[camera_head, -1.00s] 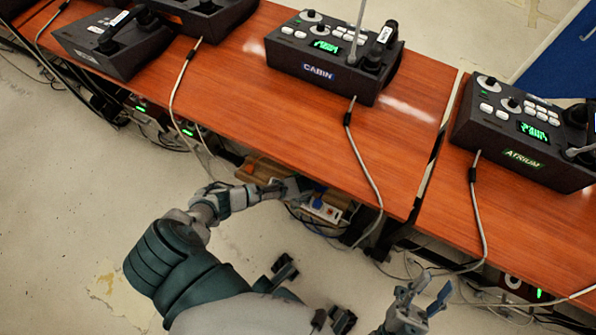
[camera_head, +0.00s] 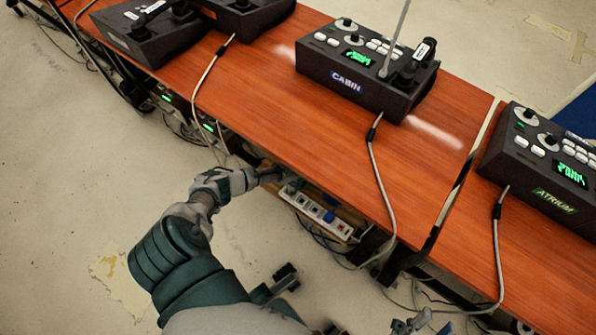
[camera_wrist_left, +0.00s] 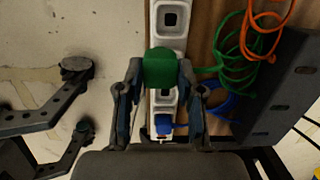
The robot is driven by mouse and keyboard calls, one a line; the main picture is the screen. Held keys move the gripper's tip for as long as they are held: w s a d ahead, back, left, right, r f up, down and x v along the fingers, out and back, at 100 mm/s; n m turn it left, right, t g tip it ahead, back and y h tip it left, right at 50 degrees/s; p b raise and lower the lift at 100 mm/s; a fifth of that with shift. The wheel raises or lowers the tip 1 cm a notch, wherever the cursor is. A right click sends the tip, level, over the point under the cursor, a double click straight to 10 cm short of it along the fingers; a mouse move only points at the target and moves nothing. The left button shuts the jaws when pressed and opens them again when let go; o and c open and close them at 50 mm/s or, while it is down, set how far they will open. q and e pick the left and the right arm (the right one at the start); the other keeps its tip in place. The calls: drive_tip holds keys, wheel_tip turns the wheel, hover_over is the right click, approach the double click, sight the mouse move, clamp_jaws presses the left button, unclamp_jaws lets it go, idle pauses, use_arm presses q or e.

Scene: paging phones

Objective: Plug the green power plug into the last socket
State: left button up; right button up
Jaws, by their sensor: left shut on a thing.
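The green plug (camera_wrist_left: 160,67) is between the fingers of my left gripper (camera_wrist_left: 160,82) in the left wrist view, over the white power strip (camera_wrist_left: 169,42). I cannot tell whether it sits in a socket. An empty socket (camera_wrist_left: 170,19) shows just above it in that view. A blue plug (camera_wrist_left: 166,127) is on the strip below it. In the head view, my left gripper (camera_head: 272,176) is at the left end of the power strip (camera_head: 312,208), partly under the table edge. My right gripper (camera_head: 423,325) is open at the bottom edge, partly cut off.
Green cable (camera_wrist_left: 232,72), orange cable (camera_wrist_left: 262,38) and blue cable (camera_wrist_left: 222,103) lie beside the strip on a wooden board (camera_wrist_left: 208,38). The orange-brown tabletop (camera_head: 290,110) overhangs the strip and carries the CABIN phone unit (camera_head: 345,82). Grey cords hang over its edge.

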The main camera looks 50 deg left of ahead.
use_arm(q)
drive_tip(key=a, duration=0.2)
drive_tip(key=a+b, duration=0.1)
drive_tip(key=shift+w+a, duration=0.35)
use_arm(e)
drive_tip(key=shift+f+h, duration=0.3)
drive_tip(key=shift+f, duration=0.55)
drive_tip(key=shift+r, duration=0.15)
